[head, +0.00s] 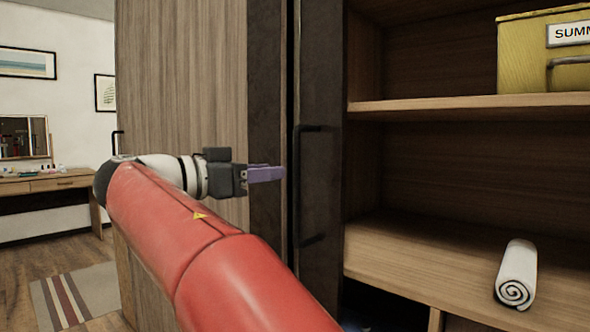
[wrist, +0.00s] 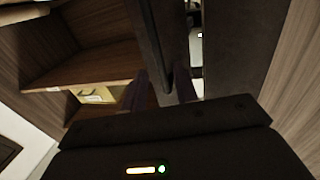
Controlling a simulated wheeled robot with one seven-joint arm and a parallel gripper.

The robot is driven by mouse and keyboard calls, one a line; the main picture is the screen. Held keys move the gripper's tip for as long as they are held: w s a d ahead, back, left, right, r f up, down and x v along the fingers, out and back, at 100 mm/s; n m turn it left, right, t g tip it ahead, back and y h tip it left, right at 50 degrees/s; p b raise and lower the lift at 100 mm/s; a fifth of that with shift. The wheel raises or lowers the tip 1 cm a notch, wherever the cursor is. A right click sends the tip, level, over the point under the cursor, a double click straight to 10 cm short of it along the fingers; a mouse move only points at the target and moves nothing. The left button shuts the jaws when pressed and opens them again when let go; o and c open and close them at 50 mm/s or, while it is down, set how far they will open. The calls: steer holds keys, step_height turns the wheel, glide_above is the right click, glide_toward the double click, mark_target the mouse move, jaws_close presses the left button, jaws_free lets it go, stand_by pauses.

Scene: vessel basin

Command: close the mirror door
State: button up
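No clear mirror surface shows, so I cannot tell for sure which panel is the mirror door. A dark narrow door panel (head: 320,215) with a black bar handle (head: 297,190) stands at the left edge of the open shelves in the head view. My gripper (head: 268,174) points right, at the height of the handle, with its purple fingers just left of it. In the wrist view, the two fingers of my gripper (wrist: 160,90) are apart. A dark upright edge (wrist: 160,50) runs between or just beyond them; contact cannot be told.
A wood-grain panel (head: 180,80) with a dark border stands left of the handle. The open shelves (head: 450,105) on the right hold a yellow box (head: 520,75) and a rolled white towel (head: 517,272). A desk (head: 48,184) and striped rug (head: 70,300) lie far left.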

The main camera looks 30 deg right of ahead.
steer(key=d, duration=0.7)
steer(key=shift+w+p, duration=0.4)
steer(key=shift+p, duration=0.05)
jaws_close()
